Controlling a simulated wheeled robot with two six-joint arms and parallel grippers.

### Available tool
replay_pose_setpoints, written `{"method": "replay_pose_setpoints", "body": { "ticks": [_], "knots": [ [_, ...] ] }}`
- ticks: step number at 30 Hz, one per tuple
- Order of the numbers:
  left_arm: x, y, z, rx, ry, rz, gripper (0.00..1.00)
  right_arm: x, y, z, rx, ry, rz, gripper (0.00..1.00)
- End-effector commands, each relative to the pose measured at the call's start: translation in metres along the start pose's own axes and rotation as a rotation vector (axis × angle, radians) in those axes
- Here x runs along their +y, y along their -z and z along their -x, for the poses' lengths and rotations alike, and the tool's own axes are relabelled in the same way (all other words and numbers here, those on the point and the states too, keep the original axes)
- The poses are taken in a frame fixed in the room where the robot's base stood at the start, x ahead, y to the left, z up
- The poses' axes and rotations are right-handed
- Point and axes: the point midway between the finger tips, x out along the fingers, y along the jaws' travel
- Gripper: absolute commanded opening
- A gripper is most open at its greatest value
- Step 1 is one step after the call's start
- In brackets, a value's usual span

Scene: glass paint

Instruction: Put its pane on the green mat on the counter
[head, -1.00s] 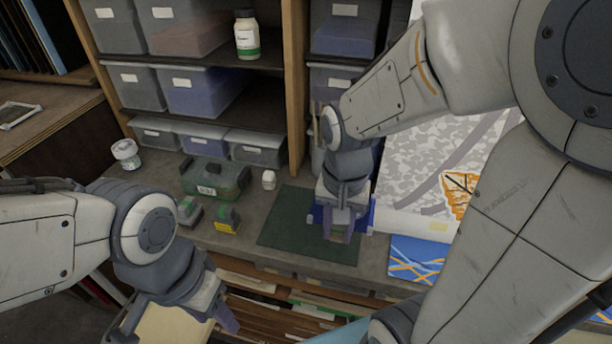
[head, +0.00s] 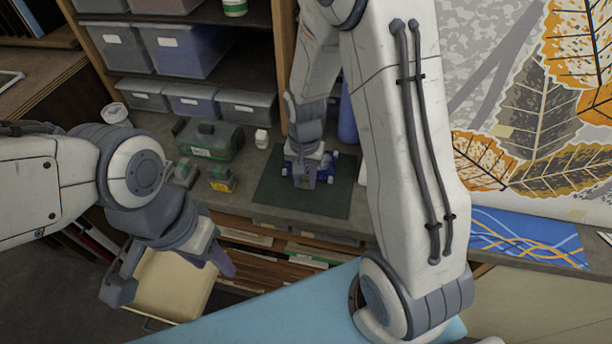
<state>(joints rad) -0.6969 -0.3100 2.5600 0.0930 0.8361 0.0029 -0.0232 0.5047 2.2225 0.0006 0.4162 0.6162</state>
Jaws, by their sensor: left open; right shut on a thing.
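The green mat (head: 333,203) lies flat on the counter (head: 245,170). My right gripper (head: 304,181) points down over the upper left part of the mat. It is shut on a small blue thing (head: 329,160), mostly hidden by the gripper, so I cannot tell its full shape or whether it touches the mat. My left gripper (head: 170,276) is open and empty, low in front of the counter at the left.
A green toolbox (head: 208,140), small green-topped blocks (head: 221,178) and a white bottle (head: 261,139) stand left of the mat. A blue patterned sheet (head: 525,238) lies at the right. A leaf-patterned panel (head: 550,110) stands behind. The mat's front part is clear.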

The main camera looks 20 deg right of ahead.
Motion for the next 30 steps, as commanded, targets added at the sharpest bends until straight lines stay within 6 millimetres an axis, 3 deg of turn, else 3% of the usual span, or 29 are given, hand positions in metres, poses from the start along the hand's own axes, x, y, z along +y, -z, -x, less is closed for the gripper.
{"method": "replay_pose_setpoints", "body": {
  "ticks": [12,13,15,25,30],
  "knots": [
    [0.000,0.000,-0.002,0.000,0.000,0.000,0.50,0.000,0.000,-0.008,0.001,0.001,0.000,0.00],
    [0.000,0.000,-0.002,0.000,0.000,0.000,0.50,0.000,0.000,-0.008,0.001,0.001,0.000,0.35],
    [0.000,0.000,-0.001,0.000,0.000,0.000,0.50,0.000,0.000,-0.007,0.001,0.001,0.000,0.62],
    [0.000,0.000,0.000,0.000,0.000,0.000,0.50,0.000,0.000,-0.005,0.001,0.001,0.000,0.62],
    [0.000,0.000,-0.002,0.000,0.000,0.000,0.50,-0.001,0.001,0.011,0.006,0.004,0.000,0.62]
  ]
}}
